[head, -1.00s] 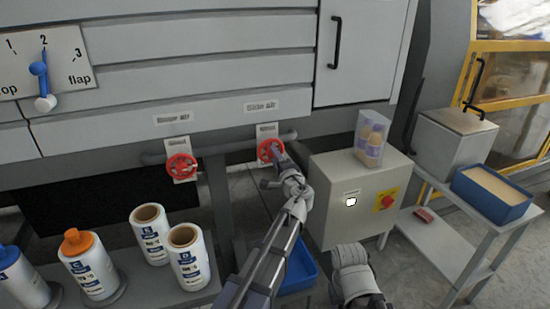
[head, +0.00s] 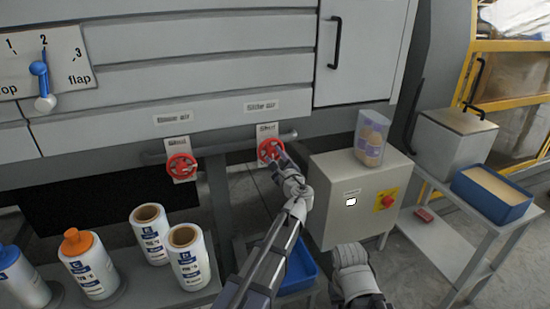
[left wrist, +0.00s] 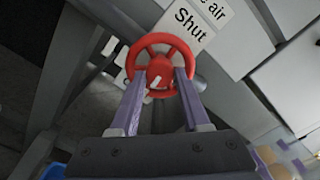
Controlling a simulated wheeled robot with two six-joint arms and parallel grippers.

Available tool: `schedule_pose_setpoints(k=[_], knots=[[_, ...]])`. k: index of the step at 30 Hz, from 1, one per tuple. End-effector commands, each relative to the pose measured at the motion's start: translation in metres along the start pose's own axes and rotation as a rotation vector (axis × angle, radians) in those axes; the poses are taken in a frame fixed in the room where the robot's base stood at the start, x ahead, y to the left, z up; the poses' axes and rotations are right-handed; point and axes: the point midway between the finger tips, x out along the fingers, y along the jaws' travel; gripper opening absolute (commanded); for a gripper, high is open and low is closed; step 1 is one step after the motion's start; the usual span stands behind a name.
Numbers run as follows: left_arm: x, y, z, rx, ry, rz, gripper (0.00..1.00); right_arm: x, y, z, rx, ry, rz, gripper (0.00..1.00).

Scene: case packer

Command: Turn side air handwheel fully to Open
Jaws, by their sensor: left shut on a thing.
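The red side air handwheel (head: 270,149) sits on a pipe below the "air" label (head: 263,106), on the right of two red wheels. In the left wrist view the handwheel (left wrist: 160,47) faces me, with a white mark near its hub and a "Shut" plate (left wrist: 196,22) beside it. My left gripper (head: 277,158) is at the wheel; its two purple fingers (left wrist: 160,74) are shut on it, hiding part of the lower rim and hub. The wheel's exact turn is hard to read.
A second red handwheel (head: 181,167) is to the left. A grey control box (head: 340,205) with a clear container (head: 371,138) on top stands close right of my left arm. White bottles and rolls (head: 150,234) stand lower left. A blue bin (head: 298,270) is below.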

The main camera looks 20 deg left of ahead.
Motion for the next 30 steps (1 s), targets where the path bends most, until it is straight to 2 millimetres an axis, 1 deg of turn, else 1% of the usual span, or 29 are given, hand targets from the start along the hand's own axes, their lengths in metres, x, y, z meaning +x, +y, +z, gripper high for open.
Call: schedule_pose_setpoints(k=[9, 26, 27, 30], knots=[[-0.001, 0.0011, -0.0003, 0.108, 0.001, 0.002, 0.0, 0.0005, -0.0001, 0.0, 0.0, 0.0, 0.0, 0.5], [-0.0011, 0.0012, -0.0002, 0.131, 0.001, 0.002, 0.0, 0.0005, -0.0001, 0.0, 0.0, 0.0, 0.0, 0.5], [-0.0011, 0.0011, -0.0002, 0.131, 0.001, 0.002, 0.51, 0.0005, -0.0001, 0.0, 0.0, 0.0, 0.0, 0.5], [-0.0009, 0.0009, -0.0001, 0.131, 0.001, 0.001, 0.62, 0.0004, 0.0, 0.0, 0.0, 0.0, 0.0, 0.5]])
